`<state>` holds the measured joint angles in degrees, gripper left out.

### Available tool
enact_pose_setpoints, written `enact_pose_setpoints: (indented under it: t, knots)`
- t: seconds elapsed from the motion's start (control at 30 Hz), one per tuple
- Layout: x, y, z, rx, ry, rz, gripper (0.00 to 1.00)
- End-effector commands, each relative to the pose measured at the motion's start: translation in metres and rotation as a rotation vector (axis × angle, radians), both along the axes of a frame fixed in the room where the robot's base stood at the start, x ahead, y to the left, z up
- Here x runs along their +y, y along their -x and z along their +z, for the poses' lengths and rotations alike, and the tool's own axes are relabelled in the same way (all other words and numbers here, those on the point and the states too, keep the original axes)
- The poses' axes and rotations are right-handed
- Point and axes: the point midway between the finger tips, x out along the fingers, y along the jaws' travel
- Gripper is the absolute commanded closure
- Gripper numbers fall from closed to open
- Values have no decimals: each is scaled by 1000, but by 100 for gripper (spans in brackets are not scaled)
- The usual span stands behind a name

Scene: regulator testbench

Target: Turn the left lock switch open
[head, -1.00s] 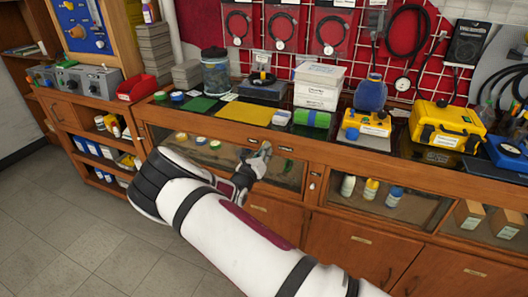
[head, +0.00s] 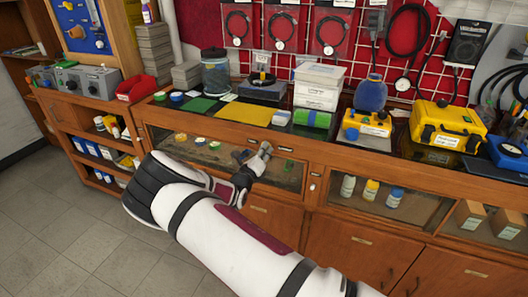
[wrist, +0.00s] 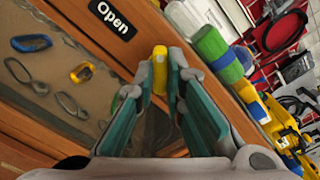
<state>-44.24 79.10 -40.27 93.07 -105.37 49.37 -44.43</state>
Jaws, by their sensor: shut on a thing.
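The left lock switch (wrist: 159,64) shows in the wrist view as a small yellow piece on the wooden frame, beside a black label reading "Open" (wrist: 112,18). My gripper (wrist: 160,84) has its two fingertips closed on either side of this yellow piece. In the head view my gripper (head: 262,153) is at the upper rail of the left glass-fronted case (head: 205,152), and it hides the switch there. The switch's exact angle is hard to tell.
Behind the glass lie several coloured rings and tools. On the counter above are a yellow mat (head: 245,113), a green roll (head: 312,119), a white box (head: 318,88) and a yellow case (head: 447,125). The floor (head: 50,230) at left is clear.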

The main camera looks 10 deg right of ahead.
Motion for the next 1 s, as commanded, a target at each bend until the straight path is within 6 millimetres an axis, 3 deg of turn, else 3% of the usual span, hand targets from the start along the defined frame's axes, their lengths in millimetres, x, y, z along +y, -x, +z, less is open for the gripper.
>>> enact_pose_setpoints:
  t: [0.13,0.17,0.23,0.67,1.0]
  knots:
    - [1,1,-2,5,0,1,100]
    - [1,1,-2,5,0,1,85]
    - [1,1,-2,5,0,1,69]
    - [6,6,-1,2,-1,2,69]
    - [44,58,-1,3,-1,4,69]
